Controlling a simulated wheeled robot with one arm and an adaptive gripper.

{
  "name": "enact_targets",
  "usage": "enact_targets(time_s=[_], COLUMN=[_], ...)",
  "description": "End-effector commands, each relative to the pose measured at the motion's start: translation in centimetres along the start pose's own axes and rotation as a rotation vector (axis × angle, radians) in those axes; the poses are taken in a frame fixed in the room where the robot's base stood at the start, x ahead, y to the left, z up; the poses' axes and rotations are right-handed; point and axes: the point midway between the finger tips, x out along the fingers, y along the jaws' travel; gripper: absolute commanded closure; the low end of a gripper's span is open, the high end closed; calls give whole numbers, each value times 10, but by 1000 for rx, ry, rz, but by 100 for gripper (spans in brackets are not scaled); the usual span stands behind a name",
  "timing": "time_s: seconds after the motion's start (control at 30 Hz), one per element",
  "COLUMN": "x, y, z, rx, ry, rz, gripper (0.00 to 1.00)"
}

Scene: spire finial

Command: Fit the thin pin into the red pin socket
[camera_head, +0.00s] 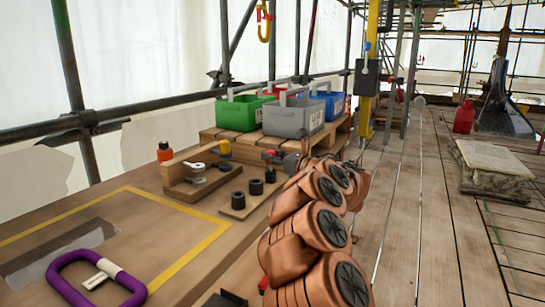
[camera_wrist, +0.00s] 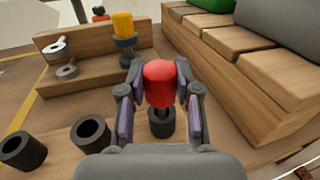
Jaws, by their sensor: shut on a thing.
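A pin with a rounded red head (camera_wrist: 160,82) is between the two fingers of my gripper (camera_wrist: 161,98) in the wrist view, and the fingers are shut on it. Its thin dark shank points down at a dark round socket (camera_wrist: 161,126). I cannot tell whether the tip is inside the socket or just above or behind it. Two more dark hollow sockets (camera_wrist: 90,134) (camera_wrist: 22,148) stand in a row to the left. In the head view my gripper (camera_head: 282,158) is beyond my copper-coloured arm, at the socket board (camera_head: 232,212).
A wooden rack (camera_head: 180,187) holds a yellow-topped piece (camera_head: 224,147) and metal rings (camera_wrist: 66,71). An orange bottle (camera_head: 164,153) stands beside it. A stepped wooden stand (camera_head: 235,145) bears a grey crate (camera_head: 292,117) and other crates. A purple loop (camera_head: 62,261) lies on the bench front.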

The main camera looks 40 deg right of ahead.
Motion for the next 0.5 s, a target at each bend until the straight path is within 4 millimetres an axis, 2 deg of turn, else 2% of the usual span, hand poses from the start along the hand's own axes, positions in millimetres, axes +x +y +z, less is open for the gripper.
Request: enact_targets(time_s=[0.23, 0.27, 0.5], x=[0, 0, 0], y=[0, 0, 0], z=[-6, -6, -5], rx=[0, 0, 0], ry=[0, 0, 0], rz=[0, 0, 0], gripper=[100, 66, 42])
